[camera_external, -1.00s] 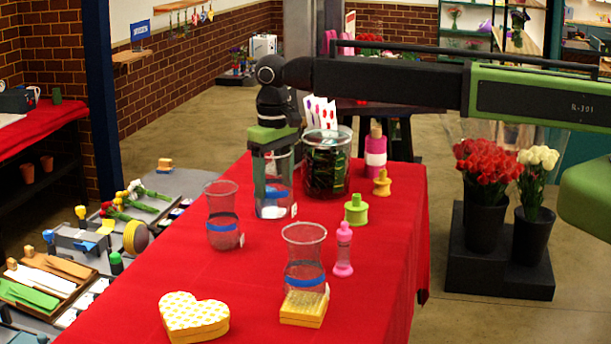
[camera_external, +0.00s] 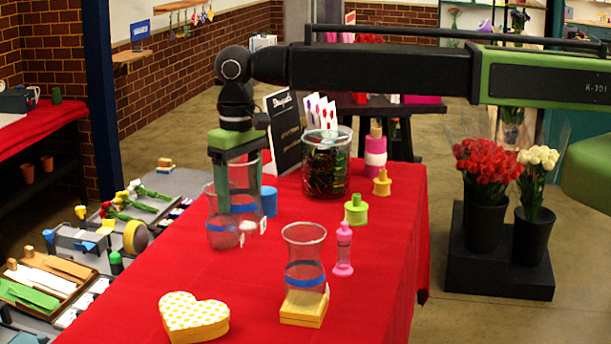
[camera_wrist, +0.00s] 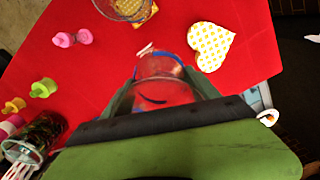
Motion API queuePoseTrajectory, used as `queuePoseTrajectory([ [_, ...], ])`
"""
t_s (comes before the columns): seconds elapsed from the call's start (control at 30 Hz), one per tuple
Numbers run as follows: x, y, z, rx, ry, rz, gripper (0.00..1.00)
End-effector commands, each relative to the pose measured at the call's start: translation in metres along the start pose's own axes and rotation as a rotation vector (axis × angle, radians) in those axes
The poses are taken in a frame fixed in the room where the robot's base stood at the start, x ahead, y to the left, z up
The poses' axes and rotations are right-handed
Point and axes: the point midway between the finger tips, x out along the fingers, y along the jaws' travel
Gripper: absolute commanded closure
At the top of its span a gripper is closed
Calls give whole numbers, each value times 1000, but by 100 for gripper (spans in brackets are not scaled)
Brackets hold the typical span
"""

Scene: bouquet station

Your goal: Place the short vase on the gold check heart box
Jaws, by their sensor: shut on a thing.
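My gripper (camera_external: 236,208) is shut on a clear glass vase with a blue band (camera_external: 243,182), which looks like the short vase. It is upright, and the held vase also shows between the fingers in the wrist view (camera_wrist: 163,97). I cannot tell how far its base is above the red table. The gold check heart box (camera_external: 194,315) lies closed at the front left of the table, and it shows at upper right in the wrist view (camera_wrist: 210,46). A second, waisted glass vase (camera_external: 222,238) stands close in front of the held one, overlapping it in view.
Another banded vase (camera_external: 304,244) stands on a yellow box (camera_external: 303,310) right of the heart box. A pink bottle (camera_external: 343,250), green pot (camera_external: 356,210), large jar (camera_external: 326,170), blue cylinder (camera_external: 269,201) and black sign (camera_external: 283,130) stand farther back. Red cloth around the heart box is clear.

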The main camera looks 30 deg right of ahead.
Motion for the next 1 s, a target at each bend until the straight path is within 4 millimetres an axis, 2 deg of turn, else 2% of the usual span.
queuePoseTrajectory([
  [0.07,4,-3,0,0,0,0,100],
  [0.17,17,-18,0,-1,0,0,100],
  [0.4,55,-78,5,-2,0,0,100],
  [0.5,66,-98,7,-1,0,0,100],
  [0.6,71,-111,9,0,0,0,100],
  [0.83,72,-116,10,1,0,0,100],
  [1.0,97,-116,10,1,0,0,100],
])
